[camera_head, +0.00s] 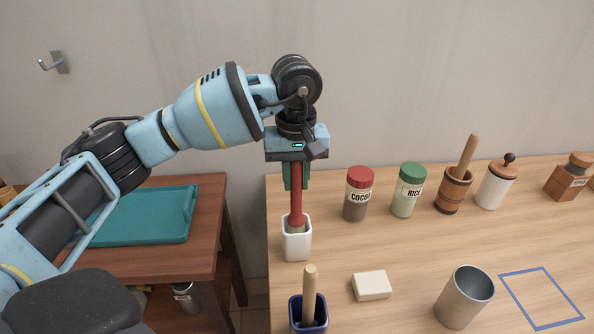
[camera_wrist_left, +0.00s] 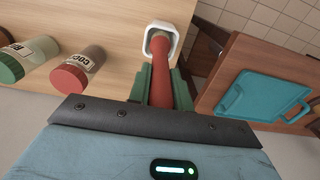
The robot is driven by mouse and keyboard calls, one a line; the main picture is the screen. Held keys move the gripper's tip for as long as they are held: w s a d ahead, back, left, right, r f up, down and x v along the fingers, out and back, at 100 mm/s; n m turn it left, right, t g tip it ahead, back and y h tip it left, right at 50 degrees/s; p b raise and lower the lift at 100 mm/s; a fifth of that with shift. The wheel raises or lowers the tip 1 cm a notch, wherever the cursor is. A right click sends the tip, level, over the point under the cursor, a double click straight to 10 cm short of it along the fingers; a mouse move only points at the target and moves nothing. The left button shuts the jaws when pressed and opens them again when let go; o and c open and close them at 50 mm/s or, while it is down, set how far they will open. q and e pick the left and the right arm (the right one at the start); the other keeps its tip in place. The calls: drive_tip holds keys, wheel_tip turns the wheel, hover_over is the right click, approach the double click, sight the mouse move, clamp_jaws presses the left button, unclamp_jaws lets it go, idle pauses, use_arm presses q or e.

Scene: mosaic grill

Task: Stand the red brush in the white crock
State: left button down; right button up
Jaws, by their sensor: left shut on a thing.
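The red brush (camera_head: 296,203) stands upright with its lower end inside the white crock (camera_head: 297,245). The crock is at the left edge of the wooden table. My left gripper (camera_head: 296,180) is above the crock and shut on the brush's red handle. In the left wrist view the brush (camera_wrist_left: 161,75) runs from between the green fingers (camera_wrist_left: 161,90) into the mouth of the white crock (camera_wrist_left: 176,33). How far down the bristles reach inside is hidden. My right gripper is not in view.
Behind and right stand a cocoa jar (camera_head: 358,196) and a rice jar (camera_head: 407,192). In front are a dark blue crock (camera_head: 297,314) with a wooden handle in it, a white block (camera_head: 371,286) and a metal cup (camera_head: 463,298). A teal tray (camera_head: 150,216) lies on a side table.

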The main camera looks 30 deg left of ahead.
use_arm(q)
drive_tip(key=shift+f+b, duration=0.55)
drive_tip(key=shift+f, duration=0.85)
drive_tip(key=c, duration=1.2)
unclamp_jaws()
drive_tip(key=shift+r, duration=3.9)
